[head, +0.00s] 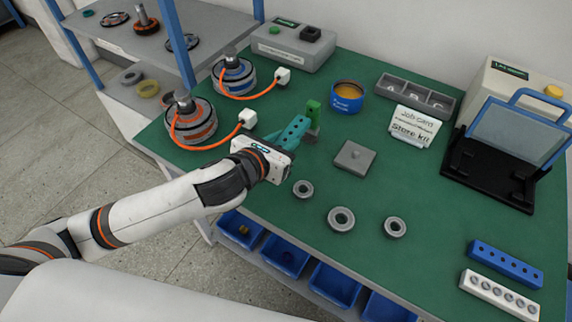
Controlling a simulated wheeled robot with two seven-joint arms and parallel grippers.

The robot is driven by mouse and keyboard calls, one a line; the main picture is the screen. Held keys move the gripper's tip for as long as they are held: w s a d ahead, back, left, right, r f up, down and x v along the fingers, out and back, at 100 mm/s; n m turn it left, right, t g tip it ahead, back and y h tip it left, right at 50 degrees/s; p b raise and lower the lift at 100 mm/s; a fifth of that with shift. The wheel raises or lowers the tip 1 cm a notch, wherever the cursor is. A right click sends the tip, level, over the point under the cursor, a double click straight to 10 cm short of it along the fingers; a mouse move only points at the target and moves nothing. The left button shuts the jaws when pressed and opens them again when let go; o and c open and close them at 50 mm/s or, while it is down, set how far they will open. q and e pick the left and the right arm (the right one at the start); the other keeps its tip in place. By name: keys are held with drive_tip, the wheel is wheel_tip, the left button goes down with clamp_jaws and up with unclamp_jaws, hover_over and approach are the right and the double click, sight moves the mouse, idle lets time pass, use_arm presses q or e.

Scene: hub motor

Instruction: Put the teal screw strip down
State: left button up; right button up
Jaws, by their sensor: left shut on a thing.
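The teal screw strip (295,129) is in the middle of the head view, over the green bench mat, with dark holes along its face. My left gripper (287,145) reaches in from the left and is shut on the strip. The gripper's white body hides the strip's near end and most of the fingers. I cannot tell whether the strip touches the mat. My right gripper is not in view.
A grey square plate (354,157) lies to the right, with several grey rings in front. A blue strip (505,263) and a white strip (498,294) lie at lower right. Two motors with orange cables stand at left.

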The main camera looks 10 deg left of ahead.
use_arm(q)
drive_tip(key=shift+f+b, duration=0.65)
drive_tip(key=shift+f, duration=2.7)
drive_tip(key=shift+f, duration=0.1)
drive_tip(key=o, duration=1.1)
